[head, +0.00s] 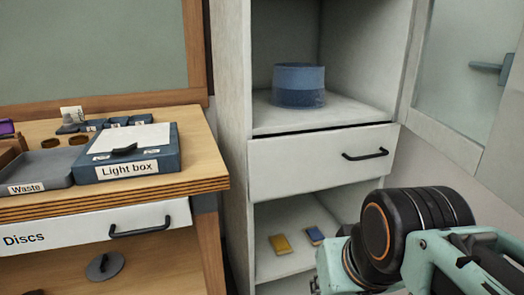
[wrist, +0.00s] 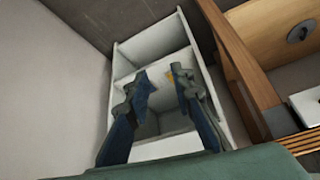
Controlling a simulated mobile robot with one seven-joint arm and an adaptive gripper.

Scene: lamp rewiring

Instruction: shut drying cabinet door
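The white drying cabinet (head: 236,110) stands in the middle of the head view with its shelves exposed. Its glazed door (head: 465,65) stands open on the right, with a blue-grey handle (head: 488,67) on it. In the wrist view, the white cabinet (wrist: 150,52) appears tilted beyond my fingers. My gripper (wrist: 167,84) is open, with nothing between its fingers. In the head view my arm fills the lower right, below the door, and the fingers are out of frame. I cannot tell whether the pale surface at the wrist view's left is door or wall.
A blue round container (head: 298,85) stands on the upper shelf. A drawer (head: 320,162) with a black handle is below, slightly out. Yellow (head: 280,244) and blue (head: 315,235) blocks lie on the lower shelf. The wooden bench (head: 205,165) at left holds a light box (head: 125,152) and waste tray (head: 40,168).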

